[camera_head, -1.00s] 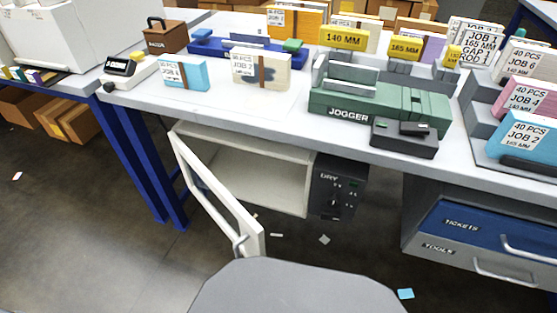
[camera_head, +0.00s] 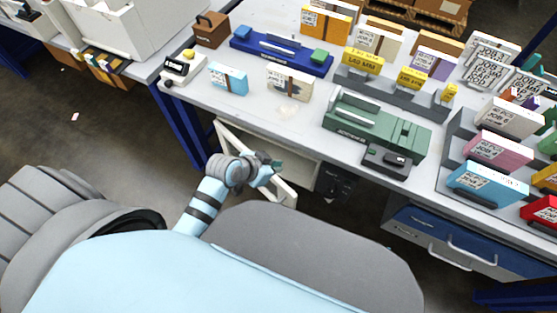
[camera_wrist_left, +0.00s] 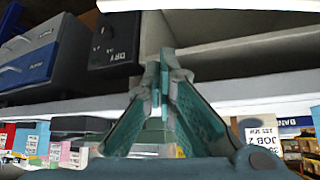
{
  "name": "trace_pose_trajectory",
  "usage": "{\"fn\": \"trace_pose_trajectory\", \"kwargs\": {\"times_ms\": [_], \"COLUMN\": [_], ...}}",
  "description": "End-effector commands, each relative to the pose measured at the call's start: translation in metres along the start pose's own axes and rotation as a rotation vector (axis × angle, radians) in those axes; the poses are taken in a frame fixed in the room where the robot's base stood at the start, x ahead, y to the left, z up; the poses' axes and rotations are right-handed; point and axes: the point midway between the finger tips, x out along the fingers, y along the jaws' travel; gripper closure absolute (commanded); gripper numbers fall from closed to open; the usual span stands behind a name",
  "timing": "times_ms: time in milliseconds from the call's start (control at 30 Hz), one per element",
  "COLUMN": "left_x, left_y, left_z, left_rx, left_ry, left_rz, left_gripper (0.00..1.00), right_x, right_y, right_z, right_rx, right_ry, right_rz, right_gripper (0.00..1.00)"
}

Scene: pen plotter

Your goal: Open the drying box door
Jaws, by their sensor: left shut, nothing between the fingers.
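The drying box (camera_head: 293,163) hangs under the table, with its dark DRY panel (camera_head: 335,184) on its right. Its white-framed door (camera_head: 286,194) stands swung open, out from the box's left side. My left gripper (camera_head: 274,166) is beside the door frame, in front of the box, and hides part of both. Its teal fingers are shut and empty in the left wrist view (camera_wrist_left: 165,75), pointing toward the box opening. That view shows the DRY panel (camera_wrist_left: 113,42) upside down. I cannot tell whether the gripper touches the door. My right gripper is out of view.
The table (camera_head: 250,110) above carries the green jogger (camera_head: 375,125), a blue machine (camera_head: 280,56) and several paper packs. A blue table leg (camera_head: 186,125) stands left of the door. Drawers (camera_head: 440,235) hang at the right. Bare floor lies at the left.

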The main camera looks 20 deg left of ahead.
Motion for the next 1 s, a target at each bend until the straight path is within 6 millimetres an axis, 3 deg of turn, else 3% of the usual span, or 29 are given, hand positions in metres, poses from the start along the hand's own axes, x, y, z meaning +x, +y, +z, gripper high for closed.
{"fn": "trace_pose_trajectory", "kwargs": {"times_ms": [167, 533, 700, 1000], "left_x": [0.025, 0.107, 0.083, 0.076], "left_y": [0.0, 0.0, 0.0, 0.0], "left_z": [0.003, 0.004, 0.025, 0.034], "left_rx": [0.0, -0.002, 0.0, -0.001], "left_ry": [0.002, 0.001, -0.001, 0.001], "left_rz": [0.002, 0.001, -0.001, 0.0], "left_gripper": [1.0, 1.0, 1.0, 1.0], "right_x": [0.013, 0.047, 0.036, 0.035], "right_y": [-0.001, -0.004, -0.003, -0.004], "right_z": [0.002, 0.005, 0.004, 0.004], "right_rx": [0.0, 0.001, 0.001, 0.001], "right_ry": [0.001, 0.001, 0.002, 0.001], "right_rz": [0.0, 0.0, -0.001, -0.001], "right_gripper": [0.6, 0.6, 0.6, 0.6]}}
